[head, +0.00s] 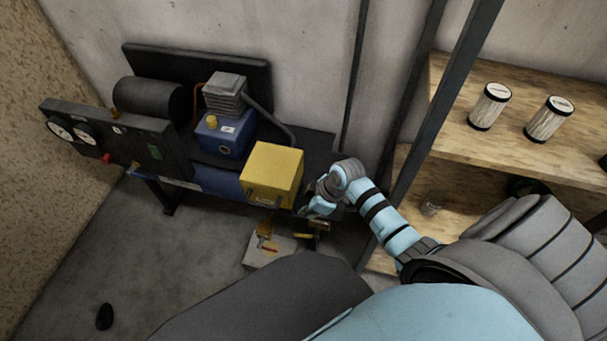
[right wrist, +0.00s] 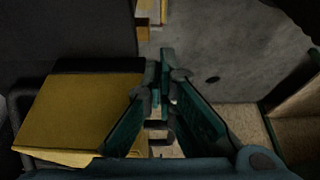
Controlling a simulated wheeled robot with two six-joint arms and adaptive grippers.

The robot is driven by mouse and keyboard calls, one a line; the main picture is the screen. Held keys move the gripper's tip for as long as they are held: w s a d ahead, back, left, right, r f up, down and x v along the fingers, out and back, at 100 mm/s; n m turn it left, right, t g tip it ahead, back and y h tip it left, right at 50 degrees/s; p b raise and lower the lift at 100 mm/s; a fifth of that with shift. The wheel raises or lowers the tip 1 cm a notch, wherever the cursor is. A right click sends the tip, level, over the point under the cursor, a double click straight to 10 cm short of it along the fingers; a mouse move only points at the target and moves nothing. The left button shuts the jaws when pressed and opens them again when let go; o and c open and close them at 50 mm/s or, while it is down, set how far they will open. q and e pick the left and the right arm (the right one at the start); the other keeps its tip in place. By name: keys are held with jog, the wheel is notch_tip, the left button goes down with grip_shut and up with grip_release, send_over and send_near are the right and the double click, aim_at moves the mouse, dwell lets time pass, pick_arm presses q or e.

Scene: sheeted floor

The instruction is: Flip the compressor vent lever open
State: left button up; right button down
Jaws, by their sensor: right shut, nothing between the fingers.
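The compressor has a blue motor block (head: 224,136) and a grey finned head (head: 225,92). A yellow box (head: 273,172) sits at its right end and fills the left of the right wrist view (right wrist: 80,112). A small yellow bar (head: 303,236), possibly the vent lever, shows low to the right of the box; I cannot tell its position for sure. My right gripper (head: 311,210) is just right of the yellow box. In the right wrist view its teal fingers (right wrist: 165,72) meet at the tips, with nothing between them. My left gripper is not in view.
A gauge panel (head: 120,142) stands at the left. A grey box (head: 266,250) lies on the floor below the yellow box. Wooden shelves (head: 520,105) with two canisters and a dark upright post (head: 445,100) stand to the right. A small black object (head: 104,317) lies on otherwise open floor.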

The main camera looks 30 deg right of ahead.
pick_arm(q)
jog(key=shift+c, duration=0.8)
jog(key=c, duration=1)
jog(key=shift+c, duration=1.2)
pick_arm(e)
jog(key=s+d+f+m+g+h, duration=0.1)
jog(key=s+d+f+m, duration=0.15)
jog(key=s+f, duration=0.5)
jog(key=s+d+f+m+h, duration=0.1)
jog(key=s+f+m+h, duration=0.15)
jog(key=s+f, duration=0.45)
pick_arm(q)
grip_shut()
pick_arm(e)
jog(key=s+f+m, duration=0.1)
jog(key=s+f, duration=0.2)
jog(key=s, duration=0.3)
jog(key=s+a+f+m, duration=0.1)
jog(key=s+f, duration=0.2)
jog(key=s, duration=0.4)
jog(key=s+f+m+g, duration=0.1)
jog(key=s+f, duration=0.2)
jog(key=s, duration=0.4)
jog(key=shift+a, duration=0.25)
jog(key=shift+f, duration=0.1)
